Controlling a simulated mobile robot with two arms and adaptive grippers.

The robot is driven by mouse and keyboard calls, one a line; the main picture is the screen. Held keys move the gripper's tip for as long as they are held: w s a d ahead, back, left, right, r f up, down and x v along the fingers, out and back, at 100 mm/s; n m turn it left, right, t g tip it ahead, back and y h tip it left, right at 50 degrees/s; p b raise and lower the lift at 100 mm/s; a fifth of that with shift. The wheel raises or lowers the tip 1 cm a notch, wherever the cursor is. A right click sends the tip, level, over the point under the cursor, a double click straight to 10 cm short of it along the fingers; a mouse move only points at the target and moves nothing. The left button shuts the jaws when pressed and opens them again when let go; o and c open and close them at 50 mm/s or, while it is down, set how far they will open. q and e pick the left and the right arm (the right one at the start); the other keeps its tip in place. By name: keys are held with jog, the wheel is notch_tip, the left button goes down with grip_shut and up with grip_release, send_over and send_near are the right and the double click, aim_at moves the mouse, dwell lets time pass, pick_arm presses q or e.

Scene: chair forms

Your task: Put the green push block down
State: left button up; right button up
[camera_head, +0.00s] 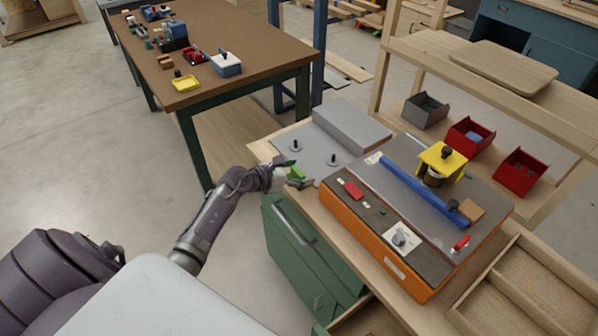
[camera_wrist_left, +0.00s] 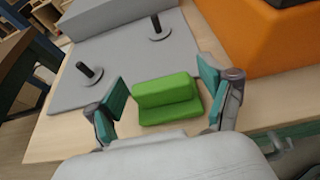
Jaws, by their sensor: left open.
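The green push block (camera_wrist_left: 166,98) rests on the light wooden bench top in the left wrist view, near the edge of a grey plate (camera_wrist_left: 125,62). In the head view the green block (camera_head: 296,172) is small and partly hidden by my gripper. My left gripper (camera_wrist_left: 163,92) is open, with one teal-padded finger on each side of the block and visible gaps to both. In the head view the left gripper (camera_head: 293,173) is at the bench's left end. My right gripper is not in view.
An orange machine (camera_head: 398,212) with a blue fence and yellow guard stands right of the gripper. The grey plate carries two dark upright pegs and a grey block (camera_head: 347,122). A green cabinet (camera_head: 310,258) is below. A brown table (camera_head: 225,45) stands behind.

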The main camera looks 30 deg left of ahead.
pick_arm(q)
jog(key=shift+r, duration=0.15)
jog(key=shift+s+r, duration=0.1)
jog(key=shift+s, duration=0.05)
jog(key=v, duration=1.1)
jog(key=shift+s+a+b, duration=0.2)
jog(key=shift+s+b, duration=0.1)
